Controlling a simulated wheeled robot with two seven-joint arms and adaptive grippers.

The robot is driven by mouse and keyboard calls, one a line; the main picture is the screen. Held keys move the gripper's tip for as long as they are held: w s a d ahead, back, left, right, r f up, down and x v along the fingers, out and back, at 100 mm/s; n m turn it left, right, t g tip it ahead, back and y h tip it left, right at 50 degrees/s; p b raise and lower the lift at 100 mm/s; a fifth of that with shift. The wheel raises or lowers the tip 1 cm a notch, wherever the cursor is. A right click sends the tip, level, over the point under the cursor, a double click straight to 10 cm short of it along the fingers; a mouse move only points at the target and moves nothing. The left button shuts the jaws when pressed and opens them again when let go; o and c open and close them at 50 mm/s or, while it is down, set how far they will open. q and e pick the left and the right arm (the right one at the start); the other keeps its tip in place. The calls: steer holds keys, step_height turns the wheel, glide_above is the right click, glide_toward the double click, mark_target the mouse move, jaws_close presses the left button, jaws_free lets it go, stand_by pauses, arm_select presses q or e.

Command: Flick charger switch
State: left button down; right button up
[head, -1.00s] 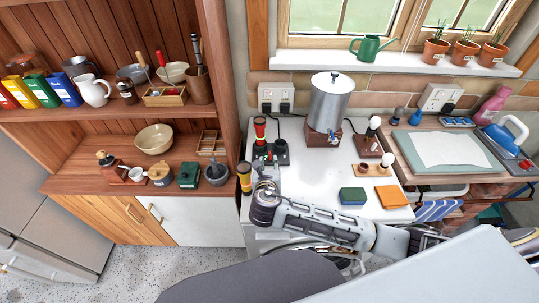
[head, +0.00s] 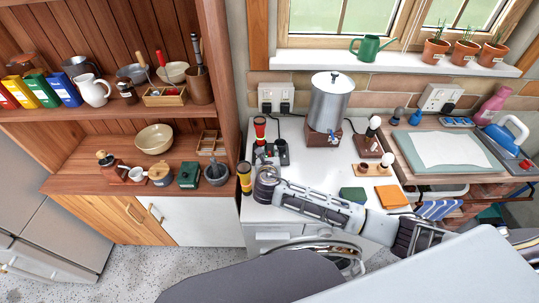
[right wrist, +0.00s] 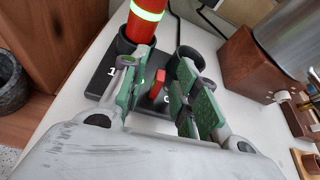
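The charger is a black block with two round cups on the white counter; its right cup shows in the head view (head: 283,156) and its base in the right wrist view (right wrist: 103,82). A red torch with a pale band (right wrist: 147,18) stands in its left cup; the right cup looks empty. The red switch (right wrist: 158,83) sits upright between the cups, with a 1 and a 0 marked beside it. My right gripper (right wrist: 168,88) is open, its green-padded fingers on either side of the switch, with gaps visible. In the head view my right gripper (head: 266,163) partly hides the charger. My left gripper is not in view.
A yellow and black torch (head: 244,179) stands at the counter's left edge, close to my right wrist. A metal urn on a wooden base (head: 330,103) stands right of the charger. Bulb stands (head: 370,145) and green and orange sponges (head: 392,197) lie farther right. A wooden shelf unit (head: 226,100) borders the left.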

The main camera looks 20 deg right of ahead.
jaws_close()
stand_by(0.3)
steer(key=shift+s+d+r+m+y+p, duration=0.1)
steer(key=shift+d+m+y+p, duration=0.15)
steer(key=shift+m+y+p, duration=0.3)
steer(key=shift+d+m+p, duration=0.25)
steer(key=shift+m+p, duration=0.2)
steer(key=shift+p, duration=0.05)
jaws_free()
